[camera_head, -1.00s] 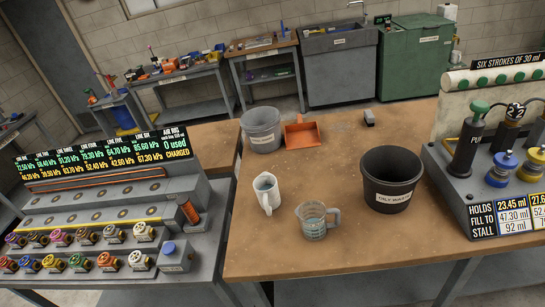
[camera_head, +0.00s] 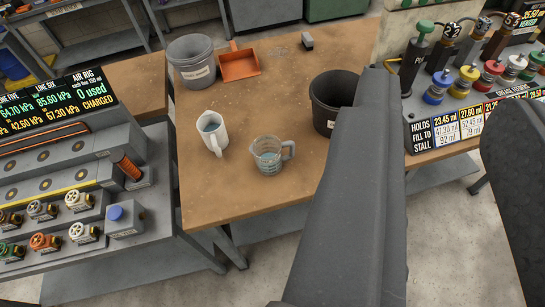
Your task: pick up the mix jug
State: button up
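Two jugs stand upright on the brown-topped bench (camera_head: 290,75), and I see no label that tells which is the mix jug. One is a white opaque jug (camera_head: 213,135) with its handle toward the front. The other is a clear measuring jug (camera_head: 267,157) with markings and its handle on the right. They stand apart, the clear one to the right and nearer. Large dark grey parts of my arm fill the lower middle and right edge. I cannot make out my gripper's fingertips, and nothing is seen touching either jug.
A black bucket (camera_head: 326,103), labelled oily waste in the earlier frame, is partly hidden by my arm. A grey bucket (camera_head: 190,70) and orange dustpan (camera_head: 240,66) are at the back. A valve rack (camera_head: 80,185) is left, a pump stand (camera_head: 440,135) right.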

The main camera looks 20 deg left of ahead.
aim_at(266, 150)
jog(key=u, duration=0.1)
jog(key=i, duration=1)
jog(key=z, duration=0.1)
